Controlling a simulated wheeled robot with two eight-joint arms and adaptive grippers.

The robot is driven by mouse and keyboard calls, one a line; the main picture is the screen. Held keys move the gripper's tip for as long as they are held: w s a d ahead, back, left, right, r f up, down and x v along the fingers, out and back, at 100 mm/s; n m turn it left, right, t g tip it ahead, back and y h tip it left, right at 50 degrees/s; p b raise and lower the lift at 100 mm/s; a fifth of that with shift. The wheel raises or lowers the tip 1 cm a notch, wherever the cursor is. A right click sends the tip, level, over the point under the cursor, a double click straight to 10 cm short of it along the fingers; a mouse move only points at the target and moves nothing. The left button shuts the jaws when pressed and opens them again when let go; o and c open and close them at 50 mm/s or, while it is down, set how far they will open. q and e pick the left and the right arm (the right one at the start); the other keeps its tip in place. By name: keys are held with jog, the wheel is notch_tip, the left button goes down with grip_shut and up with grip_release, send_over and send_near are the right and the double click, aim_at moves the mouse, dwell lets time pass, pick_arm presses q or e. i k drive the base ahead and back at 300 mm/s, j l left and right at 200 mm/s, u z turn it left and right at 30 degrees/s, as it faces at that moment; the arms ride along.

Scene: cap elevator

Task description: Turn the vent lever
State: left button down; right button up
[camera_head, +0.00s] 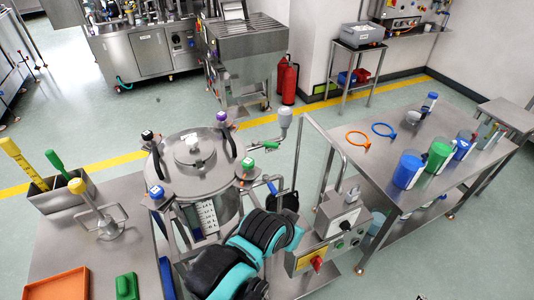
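A steel vessel (195,170) with a round lid (195,152) stands left of centre. Its rim carries clamps with black handles and purple, white, green and blue knobs. A blue-ended lever (271,187) shows at its right side, but I cannot tell whether this is the vent lever. A grey fitting (285,118) on a pipe stands behind it. My teal and black arm covers the area in front of the vessel. A dark part beyond it, beside the blue lever, may belong to my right gripper; its fingers cannot be made out. My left gripper is not in view.
A steel table (35,245) at left holds an orange tray (57,286), a green block (126,286) and a tool box (50,197). A control box (335,235) with a rail stands right of my arm. The right table (400,140) holds cups and rings.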

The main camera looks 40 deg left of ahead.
aim_at(255, 142)
jog(key=i+l+u, duration=0.1)
jog(key=u, duration=0.3)
jog(key=i+l+u, duration=0.1)
jog(key=u, duration=0.35)
jog(key=l, duration=0.1)
